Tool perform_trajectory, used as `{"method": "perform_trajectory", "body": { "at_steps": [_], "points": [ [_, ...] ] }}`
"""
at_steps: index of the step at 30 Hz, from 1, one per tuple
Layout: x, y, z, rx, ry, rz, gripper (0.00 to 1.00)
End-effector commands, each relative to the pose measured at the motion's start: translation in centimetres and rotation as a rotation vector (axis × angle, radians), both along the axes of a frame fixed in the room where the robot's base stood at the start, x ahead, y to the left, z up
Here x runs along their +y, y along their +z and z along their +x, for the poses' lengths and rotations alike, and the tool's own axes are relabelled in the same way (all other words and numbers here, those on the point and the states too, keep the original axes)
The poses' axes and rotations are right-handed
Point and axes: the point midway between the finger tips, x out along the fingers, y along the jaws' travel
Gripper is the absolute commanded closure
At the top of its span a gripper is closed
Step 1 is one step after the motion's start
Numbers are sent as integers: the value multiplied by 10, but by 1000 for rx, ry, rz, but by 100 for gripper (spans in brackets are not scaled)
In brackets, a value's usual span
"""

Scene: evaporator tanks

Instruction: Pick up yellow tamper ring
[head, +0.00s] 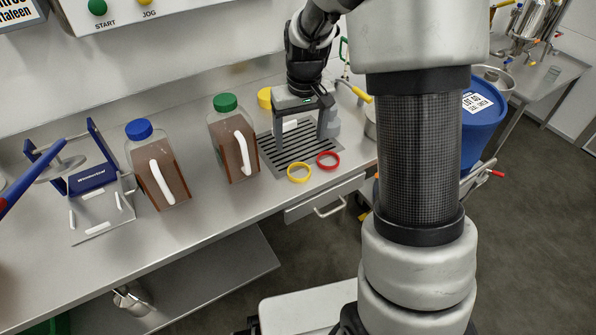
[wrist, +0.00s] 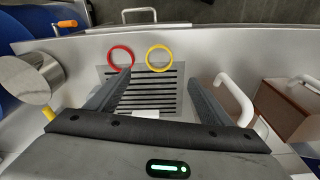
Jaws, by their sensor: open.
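The yellow tamper ring (head: 299,180) lies flat at the front edge of the slotted drain grate on the steel counter. It also shows in the wrist view (wrist: 159,70), just beyond the fingertips. My gripper (head: 303,139) is open and empty above the grate, behind the ring in the head view. In the wrist view my gripper (wrist: 158,76) has its two fingers spread wide over the slots. The ring is apart from both fingers.
A red ring (head: 328,167) lies close beside the yellow one. A green-capped brown jug (head: 236,145) stands left of the grate, and a blue-capped jug (head: 158,180) stands farther left. The counter's front edge is near the rings. A drawer handle (head: 330,210) juts out below.

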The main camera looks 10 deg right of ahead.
Motion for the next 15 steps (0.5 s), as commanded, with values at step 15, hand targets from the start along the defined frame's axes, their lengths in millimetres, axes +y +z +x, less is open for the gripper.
{"method": "perform_trajectory", "body": {
  "at_steps": [15],
  "points": [
    [1, -71, 8, 0, -1, 0, 26]
  ]
}}
